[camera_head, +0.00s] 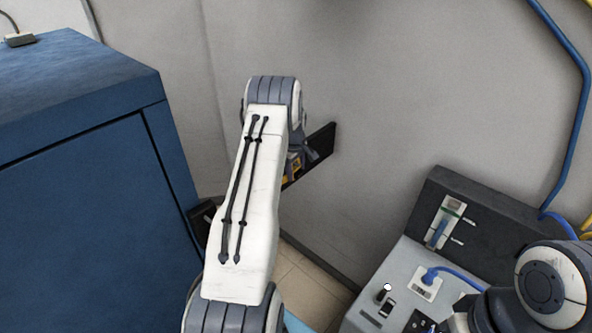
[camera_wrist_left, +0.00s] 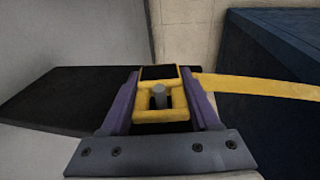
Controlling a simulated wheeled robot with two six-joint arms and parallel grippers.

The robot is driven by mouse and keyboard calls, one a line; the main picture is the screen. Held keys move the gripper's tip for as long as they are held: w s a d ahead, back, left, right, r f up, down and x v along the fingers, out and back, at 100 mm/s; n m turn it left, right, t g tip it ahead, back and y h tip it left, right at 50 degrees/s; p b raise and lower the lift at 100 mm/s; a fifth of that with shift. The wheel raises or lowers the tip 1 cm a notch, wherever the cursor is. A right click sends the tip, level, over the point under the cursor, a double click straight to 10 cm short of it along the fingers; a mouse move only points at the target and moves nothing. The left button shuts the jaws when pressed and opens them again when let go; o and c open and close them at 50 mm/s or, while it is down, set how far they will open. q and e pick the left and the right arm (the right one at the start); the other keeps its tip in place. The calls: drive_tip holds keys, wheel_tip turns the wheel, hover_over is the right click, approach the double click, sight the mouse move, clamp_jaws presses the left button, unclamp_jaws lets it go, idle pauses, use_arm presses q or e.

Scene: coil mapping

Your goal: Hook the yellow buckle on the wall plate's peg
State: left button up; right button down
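The yellow buckle (camera_wrist_left: 162,118) lies between the two purple fingers of my left gripper (camera_wrist_left: 160,78) in the left wrist view, with the fingers against its sides. A yellow strap (camera_wrist_left: 255,87) runs from it to the right. The grey round peg (camera_wrist_left: 159,96) shows inside the buckle's opening; how deep it passes through I cannot tell. The black wall plate (camera_wrist_left: 45,98) is behind and to the left. In the head view, the plate (camera_head: 320,145) stands out at the wall, and a little yellow (camera_head: 294,166) shows past my arm, which hides most of the gripper.
A large blue cabinet (camera_head: 85,215) stands on the left. At the lower right is a grey console (camera_head: 372,300) with a dark back panel (camera_head: 485,225), sockets and a blue cable (camera_head: 572,130). My right arm is at the lower right edge.

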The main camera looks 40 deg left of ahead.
use_arm(q)
drive_tip(key=o, duration=0.5)
drive_tip(key=b+v, duration=0.3)
drive_tip(key=v, duration=0.7)
drive_tip(key=shift+r+b, duration=0.2)
drive_tip(key=shift+b, duration=0.2)
